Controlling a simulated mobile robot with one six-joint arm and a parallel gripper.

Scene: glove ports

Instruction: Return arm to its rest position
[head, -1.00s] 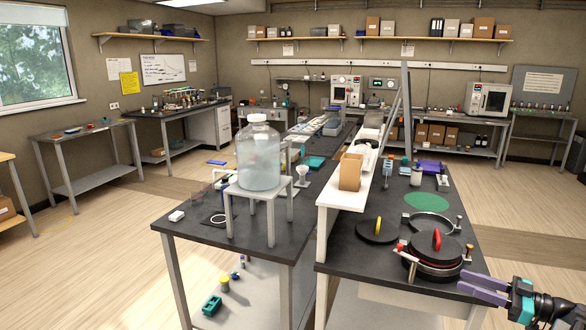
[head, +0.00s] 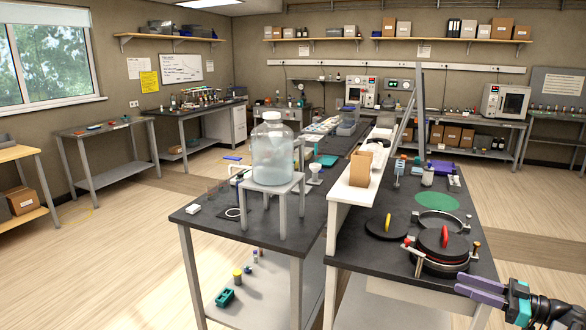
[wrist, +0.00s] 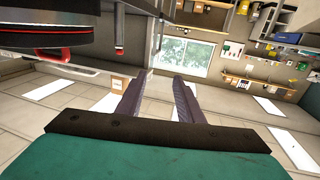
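My gripper (head: 478,290) shows at the lower right of the head view, with two purple fingers pointing left. It is beside the right bench's front corner, apart from the things on it. In the wrist view the two fingers (wrist: 158,100) stand apart with nothing between them, so it is open and empty. Part of my arm behind the gripper is cut off by the frame edge.
The near bench (head: 400,262) holds a round port with a black lid and red handle (head: 444,238), close to my gripper. A black disc with a yellow handle (head: 387,225) lies left of it. A large glass bottle (head: 272,150) stands on a white stand. Floor right is clear.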

